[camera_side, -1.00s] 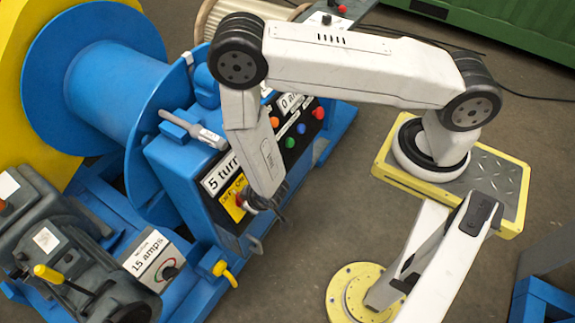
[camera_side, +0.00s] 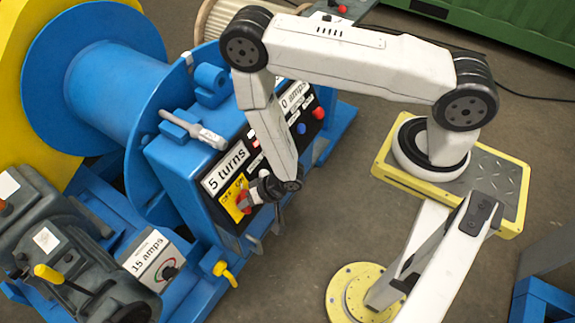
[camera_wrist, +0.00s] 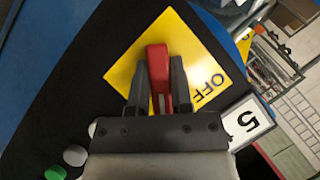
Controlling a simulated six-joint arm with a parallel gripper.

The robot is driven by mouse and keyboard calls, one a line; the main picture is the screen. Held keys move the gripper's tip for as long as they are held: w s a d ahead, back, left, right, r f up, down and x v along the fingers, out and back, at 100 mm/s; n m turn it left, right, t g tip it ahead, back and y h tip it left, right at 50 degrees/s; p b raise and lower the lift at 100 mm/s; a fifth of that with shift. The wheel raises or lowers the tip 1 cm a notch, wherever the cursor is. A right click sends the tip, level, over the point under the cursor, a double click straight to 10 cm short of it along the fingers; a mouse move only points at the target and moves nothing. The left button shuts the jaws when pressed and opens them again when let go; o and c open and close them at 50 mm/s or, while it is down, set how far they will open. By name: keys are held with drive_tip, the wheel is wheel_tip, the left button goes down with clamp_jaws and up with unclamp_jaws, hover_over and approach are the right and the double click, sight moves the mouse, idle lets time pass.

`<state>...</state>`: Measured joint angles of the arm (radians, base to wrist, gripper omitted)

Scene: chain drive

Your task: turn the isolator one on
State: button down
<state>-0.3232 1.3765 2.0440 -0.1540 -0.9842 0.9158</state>
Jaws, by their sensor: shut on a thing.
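The isolator is a red handle (camera_wrist: 157,68) on a yellow plate (camera_wrist: 205,60) marked OFF, set in the black panel. In the side view the red handle (camera_side: 242,199) and yellow plate (camera_side: 230,203) sit low on the front of the blue control box (camera_side: 172,162). My gripper (camera_wrist: 160,75) is shut on the red handle, with one dark finger along each side of it. In the side view my gripper (camera_side: 254,194) reaches the plate from the right. The handle's base is partly hidden by the fingers.
A yellow-handled lever (camera_side: 226,273) is below the box.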

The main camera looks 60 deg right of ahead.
drive_tip(key=shift+w+m+y, duration=0.1)
drive_tip(key=shift+m+y, duration=0.4)
drive_tip(key=shift+m, duration=0.1)
drive_tip(key=c, duration=0.5)
unclamp_jaws()
drive_tip(key=shift+r, duration=0.1)
drive_tip(key=shift+v, duration=3.9)
